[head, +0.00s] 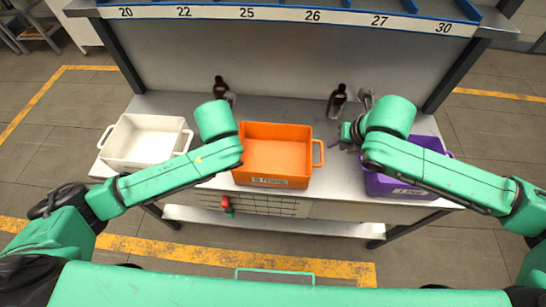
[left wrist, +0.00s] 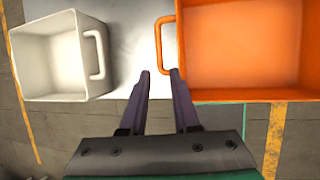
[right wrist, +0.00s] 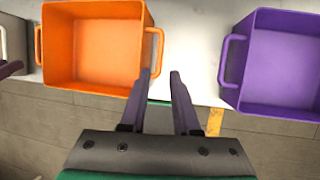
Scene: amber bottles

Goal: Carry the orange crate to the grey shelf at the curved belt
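The orange crate (head: 275,183) stands on the grey table between a white and a purple crate and looks empty. It also shows in the left wrist view (left wrist: 250,93) and the right wrist view (right wrist: 92,88). My left gripper (left wrist: 161,72) is open and empty, fingertips just short of the crate's left handle (left wrist: 160,45). In the head view my arm hides it. My right gripper (right wrist: 160,72) is open and empty by the right handle (right wrist: 158,45); its fingers show partly in the head view (head: 340,140). No curved belt is in view.
A white crate (head: 145,160) stands left and a purple crate (head: 400,188) right on the table (head: 285,107). Two dark amber bottles, one left (head: 222,90) and one right (head: 337,100), stand behind. A numbered rack (head: 290,15) hangs above. Floor shows around the table.

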